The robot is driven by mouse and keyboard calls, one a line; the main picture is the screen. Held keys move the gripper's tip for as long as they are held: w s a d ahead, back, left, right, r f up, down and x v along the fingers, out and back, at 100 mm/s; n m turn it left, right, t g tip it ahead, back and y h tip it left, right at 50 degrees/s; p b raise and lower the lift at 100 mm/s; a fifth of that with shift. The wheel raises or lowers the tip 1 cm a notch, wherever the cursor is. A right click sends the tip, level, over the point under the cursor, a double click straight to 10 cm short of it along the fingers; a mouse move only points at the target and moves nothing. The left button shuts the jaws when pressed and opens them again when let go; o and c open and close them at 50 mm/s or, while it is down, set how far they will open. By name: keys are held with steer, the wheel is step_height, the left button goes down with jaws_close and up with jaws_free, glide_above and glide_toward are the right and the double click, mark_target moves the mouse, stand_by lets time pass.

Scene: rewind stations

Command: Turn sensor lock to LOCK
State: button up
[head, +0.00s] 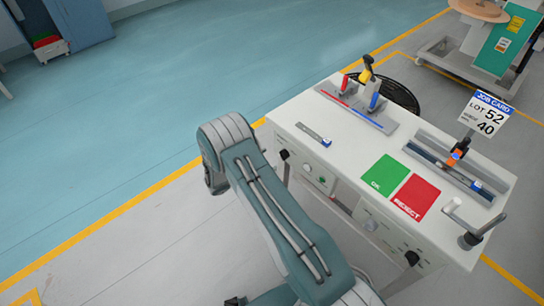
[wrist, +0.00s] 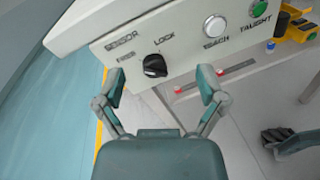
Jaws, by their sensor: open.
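The sensor lock is a black rotary knob (wrist: 155,66) on the pale front panel in the wrist view. The word LOCK is printed just above it and SENSOR is to its upper left. I cannot tell clearly which way its pointer faces. My gripper (wrist: 160,80) is open and empty. Its two fingers stand apart on the left and right, with the knob between them and slightly beyond the tips; I see no contact. In the head view the black knob (head: 284,155) is at the bench's left front corner. My gripper is hidden there.
Right of the knob are a white TEACH button (wrist: 215,26) and a green TAUGHT lamp (wrist: 261,9). The bench top (head: 290,108) bears a green OK pad (head: 385,174), a red REJECT pad (head: 414,197) and a job card (head: 488,113). Floor left of the bench is clear.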

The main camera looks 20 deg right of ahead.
mark_target(281, 155)
steer(key=a+f+n+t, duration=0.3)
steer(key=f, duration=0.4)
steer(key=x, duration=1.1)
steer(key=shift+w+r, duration=0.25)
steer(key=c, duration=1.1)
